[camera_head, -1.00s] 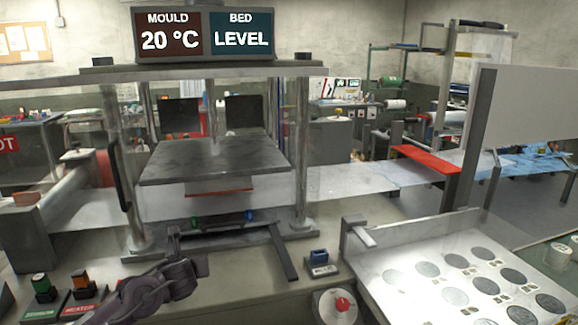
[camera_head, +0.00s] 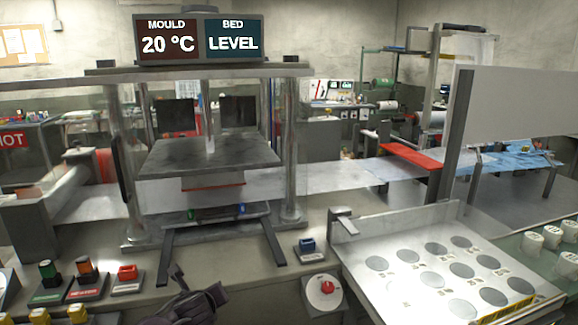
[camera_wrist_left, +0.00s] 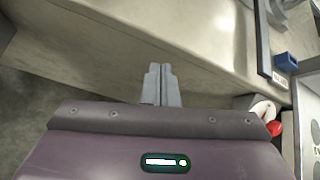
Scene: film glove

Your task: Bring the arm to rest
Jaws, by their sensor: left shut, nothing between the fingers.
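My left gripper shows at the bottom of the head view (camera_head: 178,276), low in front of the press bench. In the left wrist view its two grey fingers (camera_wrist_left: 161,84) are together with nothing between them, above the bench front and dark floor. It touches nothing that I can see. My right gripper is in neither view.
The press (camera_head: 210,157) stands on the bench behind the arm. A tray with grey discs (camera_head: 365,236) fills the lower right.

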